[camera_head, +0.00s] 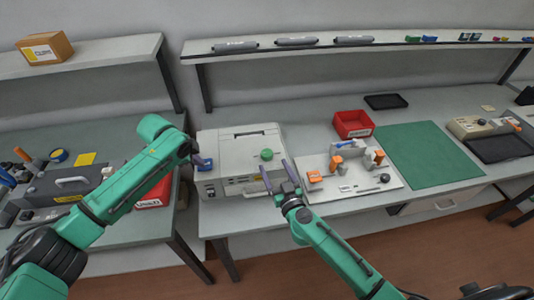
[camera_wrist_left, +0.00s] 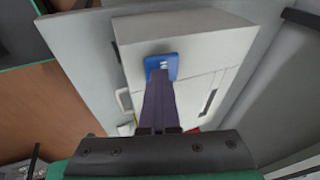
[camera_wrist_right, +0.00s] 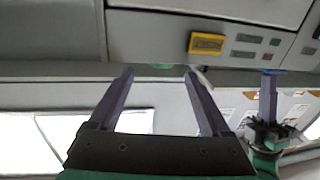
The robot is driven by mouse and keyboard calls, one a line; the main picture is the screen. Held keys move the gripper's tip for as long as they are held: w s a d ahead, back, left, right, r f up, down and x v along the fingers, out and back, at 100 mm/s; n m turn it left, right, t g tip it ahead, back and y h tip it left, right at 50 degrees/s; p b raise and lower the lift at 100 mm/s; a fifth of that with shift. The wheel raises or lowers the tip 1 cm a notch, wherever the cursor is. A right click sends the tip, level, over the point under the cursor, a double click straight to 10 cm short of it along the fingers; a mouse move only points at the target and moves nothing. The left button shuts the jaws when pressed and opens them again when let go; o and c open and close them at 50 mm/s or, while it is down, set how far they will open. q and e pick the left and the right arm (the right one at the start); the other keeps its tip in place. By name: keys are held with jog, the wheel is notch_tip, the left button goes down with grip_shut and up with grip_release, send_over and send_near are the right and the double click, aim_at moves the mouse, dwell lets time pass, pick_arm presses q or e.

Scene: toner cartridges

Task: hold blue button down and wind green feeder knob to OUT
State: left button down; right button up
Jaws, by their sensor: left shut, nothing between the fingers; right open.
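The pale printer-like machine (camera_head: 222,150) stands on the bench. The blue button (camera_head: 206,165) is at its left end; it also shows in the left wrist view (camera_wrist_left: 154,60). My left gripper (camera_head: 196,160) is shut and empty, its tips at the button and covering part of it; I cannot tell how far it is pressed.
A white board (camera_head: 350,195) with orange-handled fixtures, a red bin (camera_head: 353,124) and a green mat (camera_head: 425,155) lie right of the machine. A grey case (camera_head: 70,185) and a red bin (camera_head: 155,195) are at left. A shelf (camera_head: 320,46) runs above the bench.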

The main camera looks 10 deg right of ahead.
aim_at(267, 158)
pick_arm(q)
jog(key=shift+f, duration=0.15)
pick_arm(e)
jog(key=w, duration=0.4)
jog(key=w+a, duration=0.1)
jog(key=w, duration=0.2)
jog(key=shift+w+a, duration=0.1)
grip_shut()
jog(key=shift+a+m+h, duration=0.15)
jog(key=shift+m+h, duration=0.55)
jog(key=shift+h, duration=0.2)
jog(key=m+h, duration=0.3)
jog(key=h, duration=0.2)
jog(key=shift+h, duration=0.3)
grip_release()
jog(key=shift+d, duration=0.2)
